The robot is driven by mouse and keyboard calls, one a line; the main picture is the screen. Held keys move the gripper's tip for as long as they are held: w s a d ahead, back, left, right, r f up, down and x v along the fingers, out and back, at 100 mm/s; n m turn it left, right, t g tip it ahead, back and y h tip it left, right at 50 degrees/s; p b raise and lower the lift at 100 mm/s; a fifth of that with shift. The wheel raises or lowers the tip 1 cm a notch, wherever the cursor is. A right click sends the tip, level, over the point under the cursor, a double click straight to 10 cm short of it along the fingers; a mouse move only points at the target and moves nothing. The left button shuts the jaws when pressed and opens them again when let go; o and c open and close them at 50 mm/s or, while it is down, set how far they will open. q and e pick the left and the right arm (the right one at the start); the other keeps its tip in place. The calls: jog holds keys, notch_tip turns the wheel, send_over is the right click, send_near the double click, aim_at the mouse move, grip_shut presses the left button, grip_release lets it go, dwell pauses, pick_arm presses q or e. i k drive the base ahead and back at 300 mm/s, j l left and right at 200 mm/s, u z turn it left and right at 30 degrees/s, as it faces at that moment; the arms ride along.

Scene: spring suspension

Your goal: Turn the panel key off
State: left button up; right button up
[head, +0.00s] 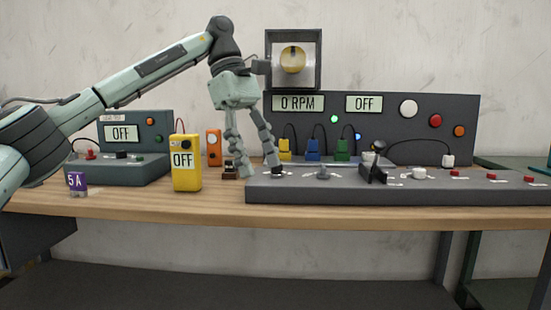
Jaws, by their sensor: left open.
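The grey control panel (340,190) lies on the wooden bench, its upright back (385,125) showing "0 RPM" and "OFF" displays. A small dark round part (278,172), perhaps the panel key, sits at the left end of its sloped top; its turn position is too small to tell. My left gripper (258,172) points down over this end with its fingers spread. The right fingertip is at or just behind the dark part, partly hiding it; I cannot tell whether they touch. The other fingertip is by the panel's left edge. My right gripper is not in view.
A yellow meter (186,165) reading "OFF", an orange device (214,148) and a grey "OFF" unit (120,168) stand left of the panel. A purple "5A" tag (77,182) is near the front. A grey knob (322,173) and a black upright part (375,168) are on the panel.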

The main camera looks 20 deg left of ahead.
aim_at(277, 171)
jog(key=i+j, duration=0.3)
jog(key=i, duration=0.15)
jog(key=i+j, duration=0.3)
jog(key=i, duration=0.15)
jog(key=i+l+z, duration=0.05)
